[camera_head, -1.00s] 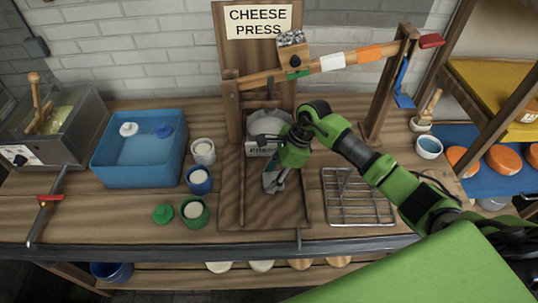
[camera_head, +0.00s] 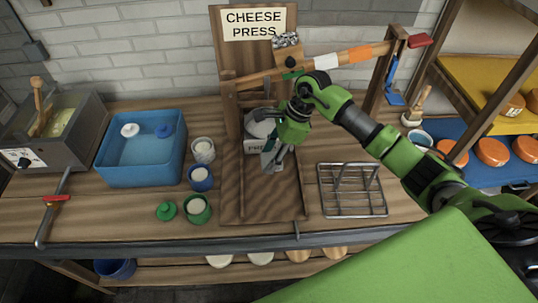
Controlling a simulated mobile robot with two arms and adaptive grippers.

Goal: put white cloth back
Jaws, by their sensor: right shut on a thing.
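My right gripper (camera_head: 273,158) reaches in from the right to the front of the cheese press (camera_head: 262,207). It is shut on a small pale thing, most likely the white cloth, though the fingers hide most of it and its outline is unclear. Just behind the fingers is the white press mould (camera_head: 256,146) with dark lettering, with a whitish rounded shape (camera_head: 261,128) at its top. The gripper overlaps the mould in the picture, and I cannot tell whether they touch. My left gripper is not in view.
A wire rack (camera_head: 352,205) lies right of the press board. On the left are small cups, a blue tub (camera_head: 140,165) and a metal vat (camera_head: 45,140). The press lever (camera_head: 335,60) slants above my arm. A blue shelf with orange cheeses (camera_head: 491,152) is at the right.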

